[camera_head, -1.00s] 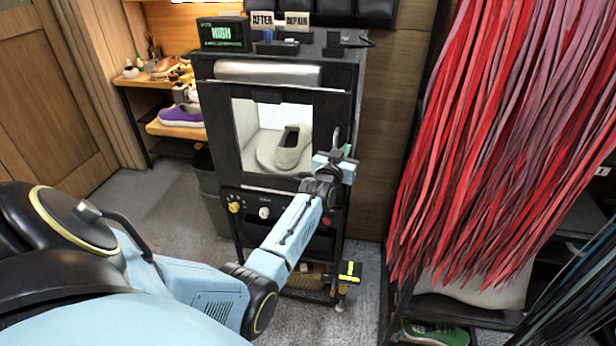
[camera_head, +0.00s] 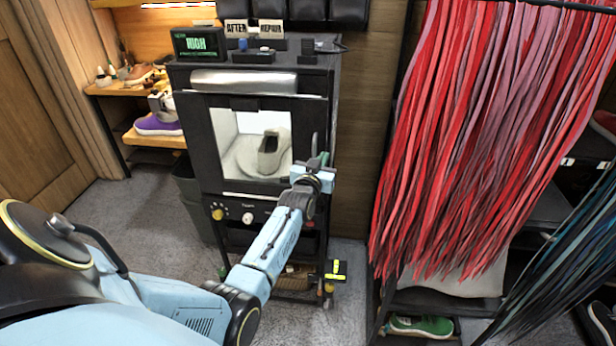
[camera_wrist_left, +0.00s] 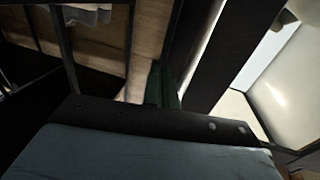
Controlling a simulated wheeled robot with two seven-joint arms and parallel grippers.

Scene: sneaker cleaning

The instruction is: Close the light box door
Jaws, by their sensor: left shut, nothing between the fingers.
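The light box (camera_head: 258,80) is a black cabinet with a silver bar across its upper front. Its black-framed door (camera_head: 198,135) covers the front, and a pale shoe (camera_head: 268,155) shows through its window. I cannot tell whether the door sits fully flush. My left gripper (camera_head: 318,156) is shut and empty at the door's right edge; contact is unclear. In the left wrist view, a dark green finger (camera_wrist_left: 165,85) points toward a dark frame strip (camera_wrist_left: 205,60), with the bright interior (camera_wrist_left: 290,85) to the right. My right gripper is out of view.
Red laces (camera_head: 475,130) hang close to the right of the box. A shelf (camera_head: 155,138) with shoes stands at the left. Knobs (camera_head: 248,218) sit below the door. A yellow-handled item (camera_head: 335,275) is low at the right. Grey floor (camera_head: 130,215) is clear at the left.

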